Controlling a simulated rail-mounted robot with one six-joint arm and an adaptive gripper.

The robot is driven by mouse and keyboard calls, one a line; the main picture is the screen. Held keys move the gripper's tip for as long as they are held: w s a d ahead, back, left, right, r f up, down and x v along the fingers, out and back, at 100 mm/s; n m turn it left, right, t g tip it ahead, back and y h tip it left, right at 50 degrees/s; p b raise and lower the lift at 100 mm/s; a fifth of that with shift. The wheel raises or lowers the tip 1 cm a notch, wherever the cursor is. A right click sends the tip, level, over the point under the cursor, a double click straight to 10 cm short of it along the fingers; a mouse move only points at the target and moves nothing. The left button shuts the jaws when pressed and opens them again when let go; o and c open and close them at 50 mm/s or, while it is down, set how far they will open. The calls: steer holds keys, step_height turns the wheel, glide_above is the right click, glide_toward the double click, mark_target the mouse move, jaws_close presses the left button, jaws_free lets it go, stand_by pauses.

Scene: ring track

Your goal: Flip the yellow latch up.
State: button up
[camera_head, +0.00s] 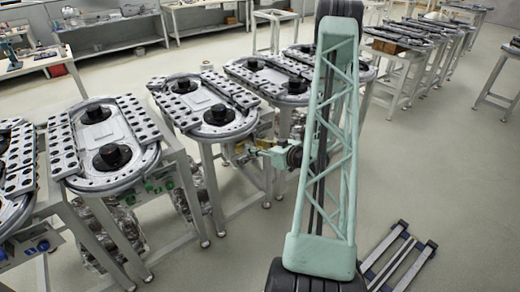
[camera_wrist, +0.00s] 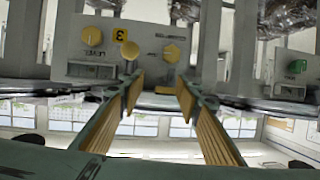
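In the wrist view, which looks upside down, a light grey panel (camera_wrist: 145,68) carries several yellow controls. One is a round knob (camera_wrist: 92,36), one is a round head on a short stem (camera_wrist: 130,50), and one is a lobed knob (camera_wrist: 171,53). I cannot tell for sure which of them is the latch. My gripper (camera_wrist: 160,86) is open and empty, its two tan-padded fingers apart just in front of the panel. The left fingertip is near the stemmed control; contact cannot be told. In the head view, my gripper (camera_head: 262,148) is beside a table's underside.
A green control (camera_wrist: 297,67) is on a neighbouring panel at right. Track tables (camera_head: 205,110) stand in a row, with legs close to my arm. Open floor (camera_head: 440,180) lies to the right.

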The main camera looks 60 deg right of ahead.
mark_target(261, 148)
steer(key=s+d+f+m+t+h+b, duration=0.1)
steer(key=s+f+m+t+h, duration=0.1)
steer(key=s+f, duration=0.4)
steer(key=shift+s+d+m+t+h+b, duration=0.35)
steer(key=shift+s+m+t, duration=0.4)
steer(key=shift+s, duration=1.75)
steer(key=shift+w, duration=0.1)
steer(key=shift+b+x, duration=0.7)
steer(key=shift+x, duration=6.1)
steer(key=shift+f, duration=0.1)
steer(key=shift+c, duration=0.6)
jaws_close()
